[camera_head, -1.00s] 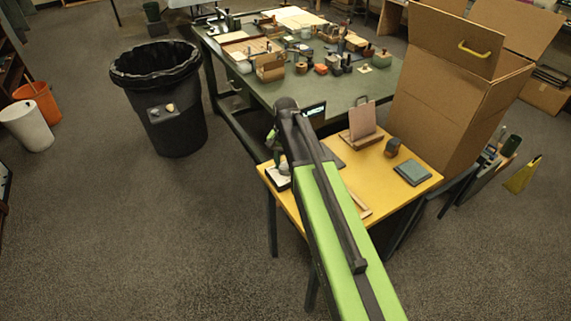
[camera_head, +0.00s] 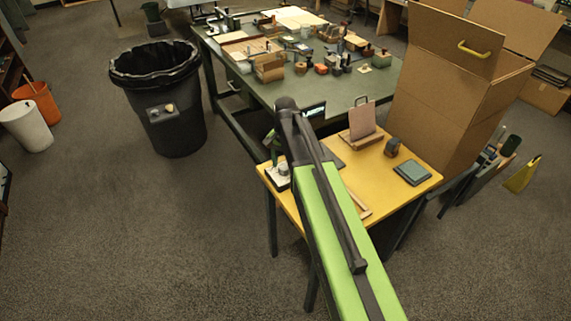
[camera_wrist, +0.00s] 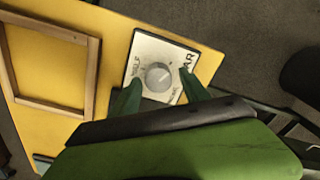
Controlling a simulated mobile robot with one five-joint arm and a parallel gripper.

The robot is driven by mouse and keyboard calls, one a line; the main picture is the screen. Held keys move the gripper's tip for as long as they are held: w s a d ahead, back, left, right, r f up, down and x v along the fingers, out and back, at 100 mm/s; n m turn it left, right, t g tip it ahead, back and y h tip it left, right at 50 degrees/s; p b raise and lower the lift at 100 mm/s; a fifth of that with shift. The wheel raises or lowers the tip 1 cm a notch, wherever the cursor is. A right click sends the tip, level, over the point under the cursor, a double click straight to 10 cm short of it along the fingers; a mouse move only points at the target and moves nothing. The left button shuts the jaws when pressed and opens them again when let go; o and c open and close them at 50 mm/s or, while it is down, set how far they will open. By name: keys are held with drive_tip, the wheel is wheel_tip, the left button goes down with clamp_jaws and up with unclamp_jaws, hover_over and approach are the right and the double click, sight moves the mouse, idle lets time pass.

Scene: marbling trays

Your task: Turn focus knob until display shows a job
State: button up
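A round grey knob (camera_wrist: 158,76) sits on a white, lettered plate (camera_wrist: 146,50) in the wrist view. My gripper (camera_wrist: 159,77) is over the plate, with one green finger on each side of the knob and a gap on both sides. The fingers cover some of the lettering. In the head view the plate (camera_head: 283,183) is at the left corner of the yellow table, partly behind my gripper. A small dark display (camera_head: 315,110) with light lettering stands behind my arm; its text is partly hidden and I cannot read it.
The yellow table (camera_head: 376,188) also holds a wooden stand (camera_head: 362,141), a dark stamp-like block (camera_head: 392,147), a grey-green pad (camera_head: 412,172) and a wooden frame (camera_wrist: 50,28). A large carton (camera_head: 440,110) stands behind on the right.

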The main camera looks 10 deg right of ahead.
sight(285, 168)
drive_tip(key=shift+s, duration=0.1)
drive_tip(key=shift+r+p, duration=0.3)
wheel_tip(285, 168, up, 17)
drive_tip(key=p, duration=1.7)
drive_tip(key=shift+d, duration=0.15)
drive_tip(key=shift+s+f, duration=0.1)
drive_tip(key=s+n, duration=0.8)
drive_tip(key=s, duration=0.6)
drive_tip(key=shift+s, duration=0.25)
